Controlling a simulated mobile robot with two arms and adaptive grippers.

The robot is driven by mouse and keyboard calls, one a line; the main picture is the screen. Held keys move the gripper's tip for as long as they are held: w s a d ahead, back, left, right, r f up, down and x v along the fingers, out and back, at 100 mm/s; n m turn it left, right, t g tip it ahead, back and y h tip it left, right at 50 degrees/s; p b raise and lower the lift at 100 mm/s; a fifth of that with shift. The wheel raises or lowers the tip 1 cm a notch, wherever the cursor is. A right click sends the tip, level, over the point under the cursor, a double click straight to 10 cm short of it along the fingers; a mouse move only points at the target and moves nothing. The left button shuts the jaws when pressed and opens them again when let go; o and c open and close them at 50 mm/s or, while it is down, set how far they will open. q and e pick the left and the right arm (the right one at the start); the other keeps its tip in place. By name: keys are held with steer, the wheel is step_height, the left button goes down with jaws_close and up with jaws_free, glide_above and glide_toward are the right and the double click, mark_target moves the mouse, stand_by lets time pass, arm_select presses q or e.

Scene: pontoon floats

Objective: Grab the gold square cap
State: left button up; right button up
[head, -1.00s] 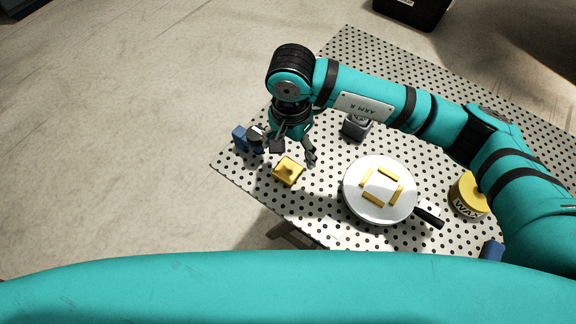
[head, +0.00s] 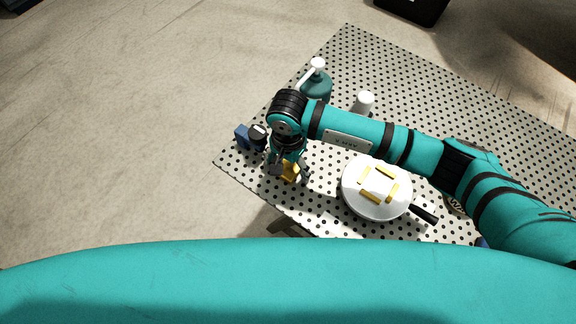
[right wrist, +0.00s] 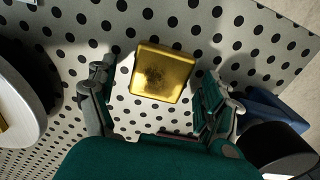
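The gold square cap (right wrist: 161,72) lies on the perforated table in the right wrist view, between the two spread fingers of my right gripper (right wrist: 155,88). A gap shows on each side of it, so the fingers are apart from it. In the head view the cap (head: 291,172) is partly hidden under my right gripper (head: 289,172), which points down over it near the table's left corner. My left gripper is not seen; only a large teal part of my body crosses the bottom of the head view.
A white round pan (head: 352,200) with several gold bars on it and a black handle stands right of the cap. A blue and black item (head: 243,137) is close on the left. A teal pump bottle (head: 317,86) and a white-topped item (head: 364,101) stand behind the arm.

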steer(key=c, duration=1.3)
steer(key=shift+r, duration=0.1)
